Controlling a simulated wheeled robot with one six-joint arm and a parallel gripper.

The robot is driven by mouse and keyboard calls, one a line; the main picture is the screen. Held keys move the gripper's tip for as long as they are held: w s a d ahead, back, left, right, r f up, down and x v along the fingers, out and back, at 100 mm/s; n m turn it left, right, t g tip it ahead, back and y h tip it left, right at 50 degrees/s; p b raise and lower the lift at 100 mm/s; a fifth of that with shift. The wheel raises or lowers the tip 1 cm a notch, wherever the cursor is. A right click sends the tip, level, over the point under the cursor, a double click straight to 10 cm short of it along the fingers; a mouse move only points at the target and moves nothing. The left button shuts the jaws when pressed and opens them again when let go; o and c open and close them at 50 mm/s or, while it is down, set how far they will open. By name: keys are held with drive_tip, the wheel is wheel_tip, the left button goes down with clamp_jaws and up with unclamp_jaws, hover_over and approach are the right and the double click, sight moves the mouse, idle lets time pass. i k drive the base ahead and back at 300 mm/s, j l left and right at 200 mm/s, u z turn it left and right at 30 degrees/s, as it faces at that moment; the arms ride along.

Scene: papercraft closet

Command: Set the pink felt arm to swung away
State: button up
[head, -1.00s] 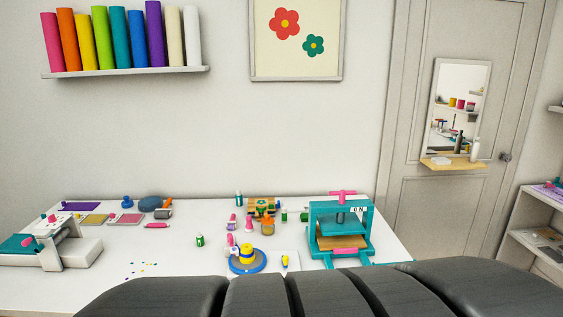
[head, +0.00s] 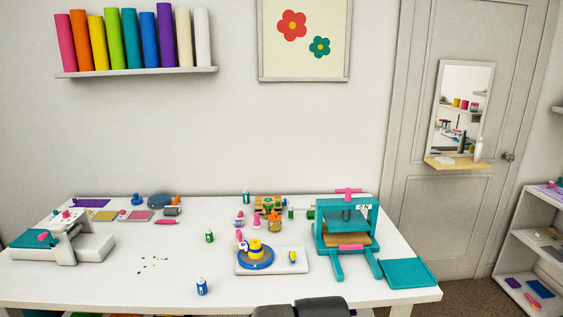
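A small pink piece (head: 240,235) stands at the left edge of a blue round turntable (head: 256,265), close to a yellow cylinder (head: 255,248) on it. It may be the pink felt arm, but it is too small to tell its shape or which way it is swung. The turntable sits on a white base board (head: 295,268) at the middle front of the table. My gripper is out of view; only dark links of my arm show at the bottom edge.
A teal press (head: 324,240) with pink parts stands right of the turntable, by a teal tray (head: 408,273). A white machine (head: 88,247) stands at the left. A blue bottle (head: 202,287) stands near the front. The white table (head: 110,285) is mostly clear at front left.

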sight(243, 245)
drive_tip(key=k+j, duration=0.15)
drive_tip(key=j, duration=0.2)
drive_tip(key=i+l+u, duration=0.15)
drive_tip(key=i+l, duration=0.75)
drive_tip(key=i, duration=0.15)
